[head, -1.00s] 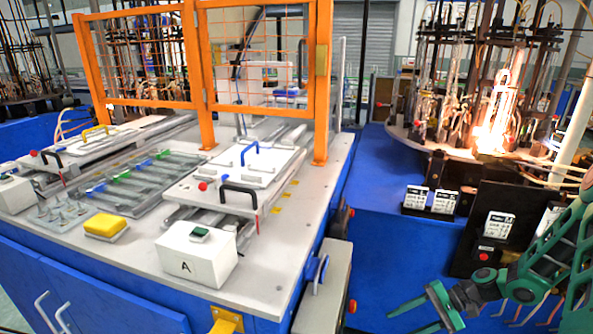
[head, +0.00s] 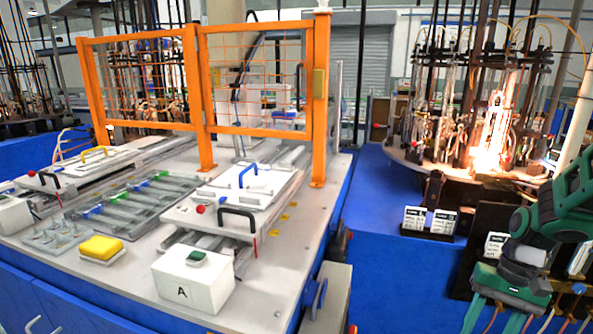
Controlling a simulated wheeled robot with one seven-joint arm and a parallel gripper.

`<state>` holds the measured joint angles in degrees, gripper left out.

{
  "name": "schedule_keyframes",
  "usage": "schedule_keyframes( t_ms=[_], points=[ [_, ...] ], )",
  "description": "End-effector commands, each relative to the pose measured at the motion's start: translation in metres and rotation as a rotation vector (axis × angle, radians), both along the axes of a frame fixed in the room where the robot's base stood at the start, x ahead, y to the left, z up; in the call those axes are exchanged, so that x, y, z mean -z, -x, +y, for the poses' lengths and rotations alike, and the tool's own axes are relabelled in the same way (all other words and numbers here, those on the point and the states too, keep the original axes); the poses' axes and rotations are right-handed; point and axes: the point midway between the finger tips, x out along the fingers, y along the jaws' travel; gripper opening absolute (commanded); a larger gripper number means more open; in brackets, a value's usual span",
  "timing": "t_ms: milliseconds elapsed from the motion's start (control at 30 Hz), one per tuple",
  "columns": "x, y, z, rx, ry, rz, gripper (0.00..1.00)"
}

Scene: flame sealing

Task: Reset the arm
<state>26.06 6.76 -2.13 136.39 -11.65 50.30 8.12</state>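My green arm (head: 568,215) comes in from the right edge and bends down. My gripper (head: 508,316) hangs at the lower right, pointing down, in front of the dark stand by the glass machine. Its fingers look spread apart, with nothing seen between them. The fingertips run to or past the bottom edge of the picture, so their ends are hidden. The gripper is well to the right of the grey-topped bench and apart from it.
A glowing glass machine (head: 490,135) and small label cards (head: 443,222) stand near my arm.

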Motion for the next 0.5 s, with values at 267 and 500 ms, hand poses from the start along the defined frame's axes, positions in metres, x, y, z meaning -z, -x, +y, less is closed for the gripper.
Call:
schedule_keyframes(
  t_ms=[267, 500],
  points=[
    [-0.055, 0.047, -0.008, 0.008, 0.128, -0.059, 0.47],
    [-0.088, 0.094, -0.011, 0.035, 0.196, -0.112, 0.47]
  ],
)
